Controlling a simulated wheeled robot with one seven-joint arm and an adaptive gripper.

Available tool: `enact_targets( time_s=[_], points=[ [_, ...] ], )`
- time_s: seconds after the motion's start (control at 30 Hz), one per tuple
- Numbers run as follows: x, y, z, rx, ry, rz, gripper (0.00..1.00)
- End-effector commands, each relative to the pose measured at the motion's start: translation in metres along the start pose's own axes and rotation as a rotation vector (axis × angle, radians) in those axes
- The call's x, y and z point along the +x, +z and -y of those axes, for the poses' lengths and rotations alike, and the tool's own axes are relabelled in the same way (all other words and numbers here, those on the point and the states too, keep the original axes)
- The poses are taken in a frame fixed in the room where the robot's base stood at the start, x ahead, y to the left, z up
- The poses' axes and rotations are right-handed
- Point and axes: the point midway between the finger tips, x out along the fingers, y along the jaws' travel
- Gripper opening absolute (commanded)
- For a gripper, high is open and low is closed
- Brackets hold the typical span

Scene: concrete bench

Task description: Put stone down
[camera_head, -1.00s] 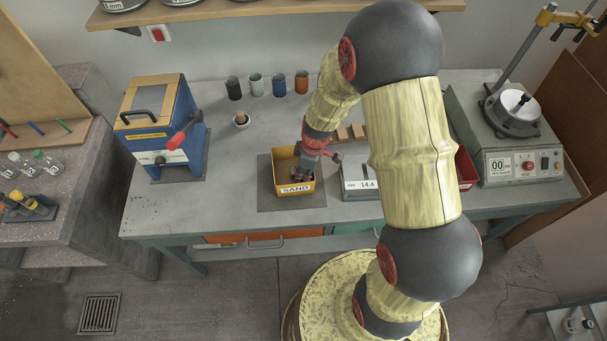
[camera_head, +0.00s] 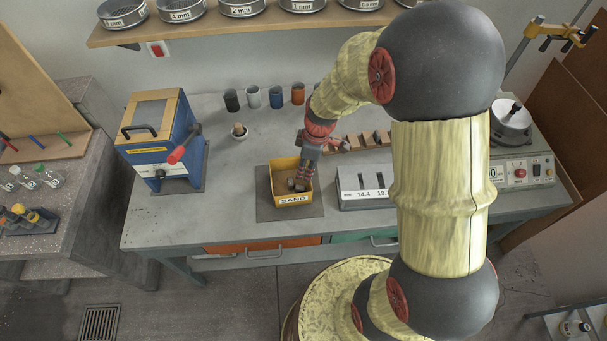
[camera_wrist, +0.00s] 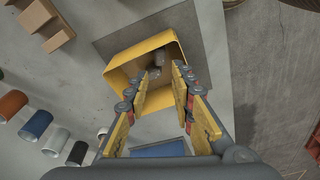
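The yellow bin labelled SAND (camera_head: 292,199) stands on a dark mat on the bench. It also shows in the wrist view (camera_wrist: 118,78). A grey stone (camera_head: 291,183) lies inside it; in the wrist view grey stones (camera_wrist: 155,72) show on its floor near my fingertips. My gripper (camera_head: 301,183) points down into the bin from above. In the wrist view my gripper (camera_wrist: 162,78) has its two fingers apart, with a clear gap and the bin's inside visible between them. I see no stone clamped between them.
A small bowl (camera_head: 239,131) and several cups (camera_head: 276,97) stand behind. A blue machine (camera_head: 165,140) is at left. Bare bench lies between it and the bin.

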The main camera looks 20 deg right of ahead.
Motion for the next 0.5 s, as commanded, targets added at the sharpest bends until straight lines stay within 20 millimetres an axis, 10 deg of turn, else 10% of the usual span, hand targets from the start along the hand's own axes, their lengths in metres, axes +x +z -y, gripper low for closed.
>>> enact_targets(
  time_s=[0.27, 0.5],
  points=[
    [-0.040, -0.006, 0.005, 0.047, 0.026, -0.011, 0.24],
    [-0.153, -0.016, 0.047, 0.309, 0.144, -0.083, 0.24]
  ],
)
